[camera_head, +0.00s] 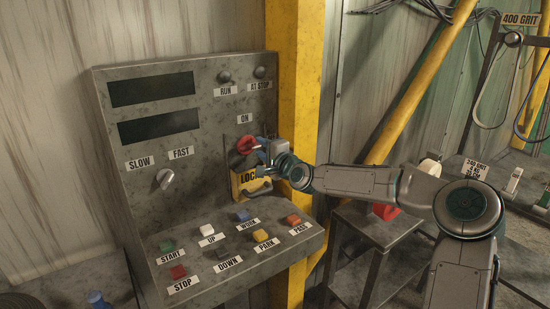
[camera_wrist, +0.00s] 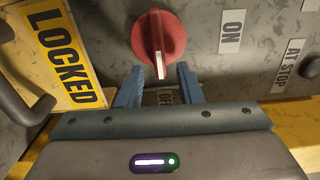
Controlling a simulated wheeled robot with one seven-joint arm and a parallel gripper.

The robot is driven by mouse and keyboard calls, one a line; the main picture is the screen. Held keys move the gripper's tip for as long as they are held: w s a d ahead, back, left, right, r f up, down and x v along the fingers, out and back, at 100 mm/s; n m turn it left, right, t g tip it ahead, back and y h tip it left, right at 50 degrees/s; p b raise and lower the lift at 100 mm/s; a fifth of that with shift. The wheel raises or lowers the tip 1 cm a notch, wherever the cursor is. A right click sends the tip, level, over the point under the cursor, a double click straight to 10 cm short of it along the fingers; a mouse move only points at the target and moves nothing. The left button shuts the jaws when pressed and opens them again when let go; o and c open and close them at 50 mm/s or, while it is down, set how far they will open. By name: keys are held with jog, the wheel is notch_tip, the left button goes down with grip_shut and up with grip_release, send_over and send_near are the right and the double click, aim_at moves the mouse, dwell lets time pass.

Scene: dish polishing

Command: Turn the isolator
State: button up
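The isolator is a red round knob with a raised grip and a white pointer (camera_wrist: 158,42), on the grey panel. It shows as a red knob (camera_head: 246,145) in the head view, partly hidden by my gripper (camera_head: 262,150).
A yellow LOCKED tag (camera_wrist: 62,48) with a dark shackle lies beside the knob, and shows below it in the head view (camera_head: 241,188). A sloped button shelf (camera_head: 215,285) juts out below. A yellow post (camera_head: 297,90) stands right of the panel, and a small metal table (camera_head: 348,214) stands further right.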

jog(key=b+v, duration=0.2)
jog(key=v, duration=1.1)
jog(key=shift+s+d, duration=0.1)
